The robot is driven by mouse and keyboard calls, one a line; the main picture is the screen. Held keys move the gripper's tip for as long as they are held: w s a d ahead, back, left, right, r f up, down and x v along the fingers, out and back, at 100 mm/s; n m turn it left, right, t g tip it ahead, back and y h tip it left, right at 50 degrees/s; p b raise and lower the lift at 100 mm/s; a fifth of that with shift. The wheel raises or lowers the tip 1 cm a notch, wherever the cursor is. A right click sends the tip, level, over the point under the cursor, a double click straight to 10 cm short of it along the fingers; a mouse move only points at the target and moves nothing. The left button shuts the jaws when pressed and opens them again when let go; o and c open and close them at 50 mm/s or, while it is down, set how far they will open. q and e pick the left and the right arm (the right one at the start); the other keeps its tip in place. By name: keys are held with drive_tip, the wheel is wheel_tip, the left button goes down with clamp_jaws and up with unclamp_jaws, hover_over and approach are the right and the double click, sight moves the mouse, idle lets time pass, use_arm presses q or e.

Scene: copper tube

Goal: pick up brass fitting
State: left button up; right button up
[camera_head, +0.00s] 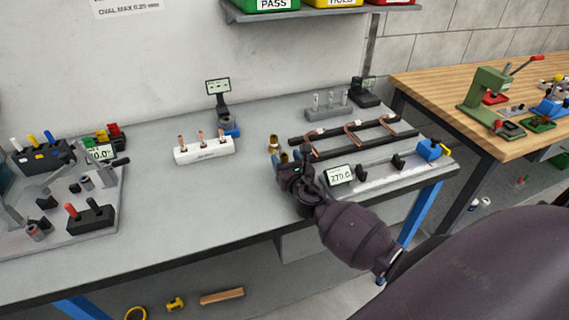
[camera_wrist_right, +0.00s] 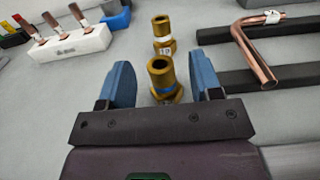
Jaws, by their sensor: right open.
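In the right wrist view, a brass fitting (camera_wrist_right: 161,76) with a blue band stands upright between the two blue fingers of my right gripper (camera_wrist_right: 163,85). The fingers are open, with a gap on each side of the fitting. A second brass fitting (camera_wrist_right: 163,36) with a white numbered label stands just behind it. In the head view, my right gripper (camera_head: 287,165) is low over the grey bench beside the fittings, and one brass fitting (camera_head: 273,144) shows behind it. The nearer fitting is partly hidden by the gripper there. My left gripper is not in view.
Bent copper tubes (camera_head: 353,133) lie on dark rails to the right of the fittings. A white block (camera_head: 204,150) with copper pieces stands to the left. A display (camera_head: 340,175) and a clamp rail (camera_head: 385,173) are close to my right gripper. The bench's front middle is clear.

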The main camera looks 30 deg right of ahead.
sight(285, 157)
drive_tip(key=shift+x, duration=1.85)
drive_tip(key=shift+c, duration=0.4)
drive_tip(key=c, duration=1)
drive_tip(key=shift+r, duration=0.1)
